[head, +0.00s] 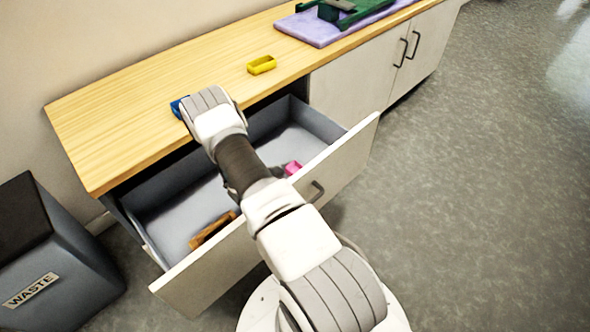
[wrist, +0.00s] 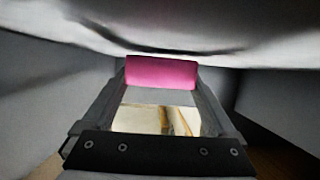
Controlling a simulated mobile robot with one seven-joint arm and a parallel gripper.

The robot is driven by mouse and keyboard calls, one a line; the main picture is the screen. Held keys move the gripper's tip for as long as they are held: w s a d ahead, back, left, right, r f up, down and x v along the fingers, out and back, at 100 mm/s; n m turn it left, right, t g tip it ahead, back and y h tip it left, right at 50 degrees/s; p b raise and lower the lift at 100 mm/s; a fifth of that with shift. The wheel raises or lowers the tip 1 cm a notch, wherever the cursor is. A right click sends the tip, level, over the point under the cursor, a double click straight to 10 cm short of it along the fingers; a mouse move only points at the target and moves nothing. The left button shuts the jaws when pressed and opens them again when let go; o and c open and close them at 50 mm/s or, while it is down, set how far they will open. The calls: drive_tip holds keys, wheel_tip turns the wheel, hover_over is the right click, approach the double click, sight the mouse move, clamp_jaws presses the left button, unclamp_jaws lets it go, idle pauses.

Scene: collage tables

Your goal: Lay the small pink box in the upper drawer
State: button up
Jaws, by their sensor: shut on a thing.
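The small pink box (head: 292,167) shows inside the outline of the open upper drawer (head: 185,205), near its front panel. It also shows in the wrist view (wrist: 162,72), held between the two fingers of my gripper (wrist: 161,86). My gripper is shut on it. In the head view my gripper (head: 279,171) is mostly hidden behind my arm, with only a grey bit beside the box. I cannot tell whether the box touches the drawer floor.
A brown wooden thing (head: 212,230) lies in the drawer's left front part. On the wooden top (head: 130,115) are a yellow tray-like piece (head: 261,65), a blue thing (head: 178,107) partly behind my arm, and a purple mat (head: 315,28). A waste bin (head: 65,255) stands left.

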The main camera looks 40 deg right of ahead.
drive_tip(key=o, duration=0.9)
drive_tip(key=shift+o, duration=0.2)
drive_tip(key=shift+r, duration=0.2)
drive_tip(key=p+v, duration=0.1)
drive_tip(key=v, duration=0.2)
drive_tip(key=p+v, duration=0.1)
drive_tip(key=v, duration=0.3)
drive_tip(key=shift+d+r+p, duration=0.1)
drive_tip(key=shift+r+p, duration=0.2)
drive_tip(key=shift+r, duration=0.15)
drive_tip(key=shift+a, duration=0.35)
drive_tip(key=shift+r, duration=0.1)
